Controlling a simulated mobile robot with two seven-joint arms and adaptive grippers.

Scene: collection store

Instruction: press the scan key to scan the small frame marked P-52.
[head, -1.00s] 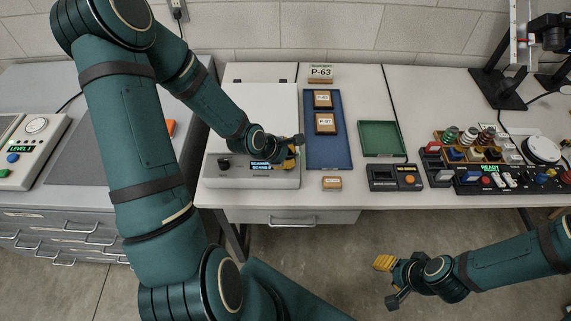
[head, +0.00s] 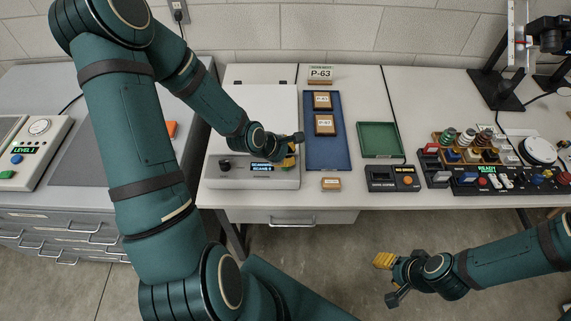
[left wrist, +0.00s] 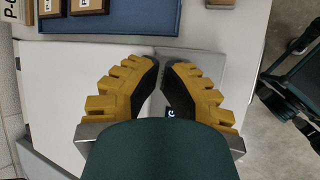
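The scanner (head: 225,135) is a white flatbed with its lid down; it also shows in the left wrist view (left wrist: 70,85). Its front has a dark knob and a small lit display (head: 262,167) that seems to read "SCANNING" over a scan count. My left gripper (head: 290,162) is at the scanner's front right corner, its fingertips (left wrist: 162,64) almost together with nothing between them. I cannot make out the scan key; the gripper covers that part of the front. No frame marked P-52 is readable. My right gripper (head: 385,275) hangs over the floor, clear of the table.
A blue tray (head: 342,150) right of the scanner holds two brown frames, the nearer apparently P-57 (head: 325,124). A P-63 sign (head: 320,73) stands behind it.

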